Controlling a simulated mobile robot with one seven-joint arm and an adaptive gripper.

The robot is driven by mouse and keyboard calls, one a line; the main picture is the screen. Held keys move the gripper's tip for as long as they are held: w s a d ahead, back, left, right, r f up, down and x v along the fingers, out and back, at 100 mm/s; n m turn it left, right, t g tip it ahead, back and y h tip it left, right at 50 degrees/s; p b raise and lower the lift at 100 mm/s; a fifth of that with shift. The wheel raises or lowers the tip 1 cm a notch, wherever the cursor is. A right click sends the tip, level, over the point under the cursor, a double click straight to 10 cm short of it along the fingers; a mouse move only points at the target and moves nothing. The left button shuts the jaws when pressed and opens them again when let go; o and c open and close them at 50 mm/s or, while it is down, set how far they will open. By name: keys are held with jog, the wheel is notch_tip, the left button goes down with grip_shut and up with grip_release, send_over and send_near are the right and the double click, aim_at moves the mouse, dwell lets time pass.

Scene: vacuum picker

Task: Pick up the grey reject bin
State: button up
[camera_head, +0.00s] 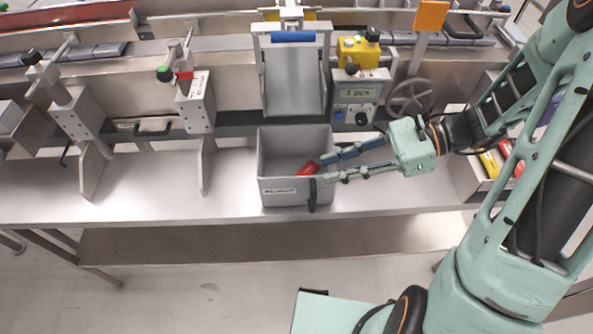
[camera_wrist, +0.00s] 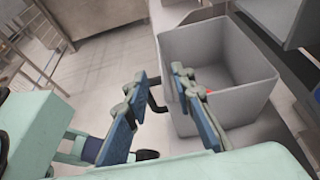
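The grey reject bin (camera_head: 270,198) is an open-topped box on the steel shelf at the middle of the head view, with a small label and a black handle (camera_head: 312,194) on its front wall. A red item (camera_head: 307,168) lies inside it. My gripper (camera_head: 324,169) is open and comes from the right, its fingertips by the bin's right side. In the wrist view my gripper (camera_wrist: 159,74) has its fingers spread, with the bin (camera_wrist: 248,106) to the right, the right finger overlapping it. The black handle (camera_wrist: 155,96) shows between the fingers. I cannot tell whether a finger touches the bin.
A steel chute (camera_head: 293,80) with a blue edge stands just behind the bin. A control box (camera_head: 357,97) with a display and a handwheel (camera_head: 409,97) stand behind my gripper. Another bin (camera_head: 470,181) with colored items is at right. The shelf (camera_head: 140,185) left of the bin is mostly clear.

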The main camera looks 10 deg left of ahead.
aim_at(299, 177)
jog(key=b+x, duration=0.1)
jog(key=x, duration=0.7)
jog(key=shift+a+f, duration=0.1)
jog(key=shift+c, duration=0.6)
grip_shut()
